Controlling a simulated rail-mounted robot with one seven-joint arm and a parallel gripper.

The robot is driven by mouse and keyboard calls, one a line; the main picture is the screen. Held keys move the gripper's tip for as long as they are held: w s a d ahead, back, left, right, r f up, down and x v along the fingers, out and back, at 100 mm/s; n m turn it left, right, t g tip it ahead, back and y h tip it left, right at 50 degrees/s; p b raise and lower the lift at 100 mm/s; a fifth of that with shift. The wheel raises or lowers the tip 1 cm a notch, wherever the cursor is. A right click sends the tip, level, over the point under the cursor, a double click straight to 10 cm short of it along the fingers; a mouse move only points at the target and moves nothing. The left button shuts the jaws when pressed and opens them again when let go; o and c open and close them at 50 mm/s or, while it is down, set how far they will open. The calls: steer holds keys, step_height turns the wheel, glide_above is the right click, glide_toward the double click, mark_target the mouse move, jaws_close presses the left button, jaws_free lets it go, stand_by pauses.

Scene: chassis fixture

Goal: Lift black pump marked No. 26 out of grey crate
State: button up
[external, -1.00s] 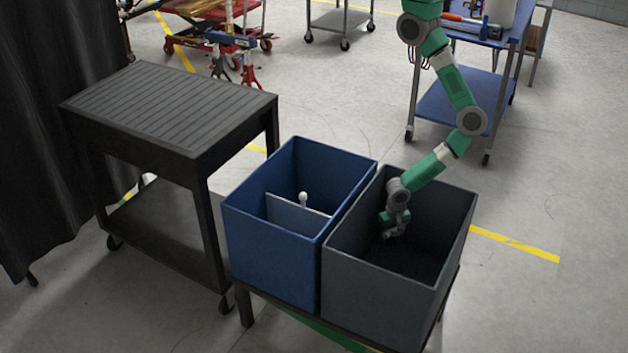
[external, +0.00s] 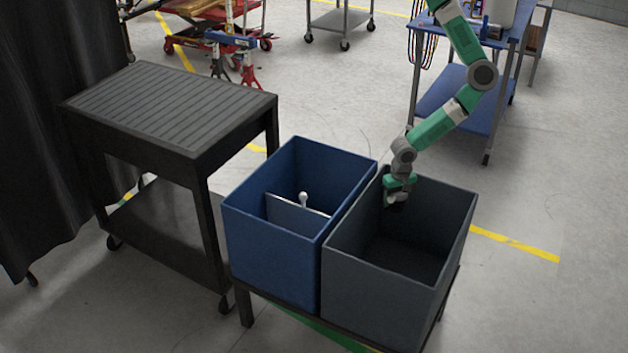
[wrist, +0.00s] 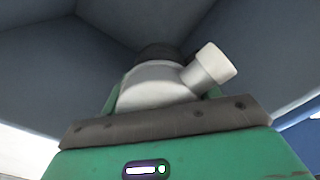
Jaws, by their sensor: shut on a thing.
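The grey crate (external: 385,292) stands at the lower right of the external view, its visible floor bare. My gripper (external: 398,197) is at the crate's back left corner, near rim height, and is shut on the pump. In the external view the pump shows only as a small dark shape with a light part (external: 395,205) under the gripper. In the wrist view the pump (wrist: 158,84) shows a pale grey rounded body, a short spout pointing up right and a black part beyond. The No. 26 marking cannot be read.
A blue crate (external: 270,255) adjoins the grey crate on the left. It has a divider (external: 290,215) and a white round-topped piece (external: 303,199) inside. A black cart (external: 170,105) stands farther left. A blue-shelved cart (external: 455,115) is behind my arm.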

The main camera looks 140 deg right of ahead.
step_height(320, 180, up, 12)
steer(key=p, duration=1)
steer(key=shift+f, duration=0.2)
